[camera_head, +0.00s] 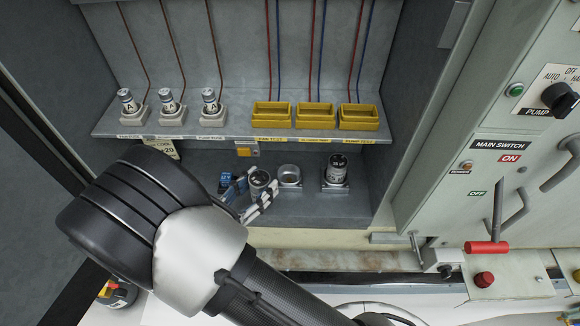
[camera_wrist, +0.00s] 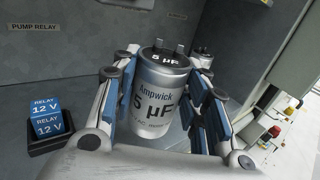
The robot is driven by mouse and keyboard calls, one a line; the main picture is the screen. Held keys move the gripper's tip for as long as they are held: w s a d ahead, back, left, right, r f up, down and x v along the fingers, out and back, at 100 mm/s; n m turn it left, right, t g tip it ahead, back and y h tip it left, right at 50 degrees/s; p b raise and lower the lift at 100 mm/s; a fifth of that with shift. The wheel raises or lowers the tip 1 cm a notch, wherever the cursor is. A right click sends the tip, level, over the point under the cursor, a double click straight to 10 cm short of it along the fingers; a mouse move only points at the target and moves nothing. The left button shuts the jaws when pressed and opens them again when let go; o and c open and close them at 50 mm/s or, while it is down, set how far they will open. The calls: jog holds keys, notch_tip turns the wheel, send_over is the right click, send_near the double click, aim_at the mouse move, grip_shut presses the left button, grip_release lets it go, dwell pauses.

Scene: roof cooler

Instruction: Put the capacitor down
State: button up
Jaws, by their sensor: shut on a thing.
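My gripper (camera_head: 256,194) is shut on a silver capacitor (camera_head: 260,179) inside the lower bay of the cabinet. In the wrist view the capacitor (camera_wrist: 157,95) is upright or nearly so between the blue finger pads of my gripper (camera_wrist: 162,108). Its label reads "Ampwick 5 µF" and two terminals stick up from its top. Its bottom end is hidden, so I cannot tell whether it touches the bay floor. Just to its right in the head view is an empty round metal holder (camera_head: 290,177).
A blue 12 V relay (camera_wrist: 46,118) sits in a dark tray close to the left finger. Another capacitor (camera_head: 337,170) stands in a holder to the right. Above is a shelf (camera_head: 235,133) with yellow bins (camera_head: 315,117). The bay floor in front of the holders is clear.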

jog(key=b+x, duration=0.1)
jog(key=x, duration=1)
jog(key=shift+b, duration=0.3)
jog(key=shift+f+b, duration=0.9)
jog(key=shift+f, duration=0.9)
jog(key=o, duration=1.3)
jog(key=shift+w+d, duration=0.1)
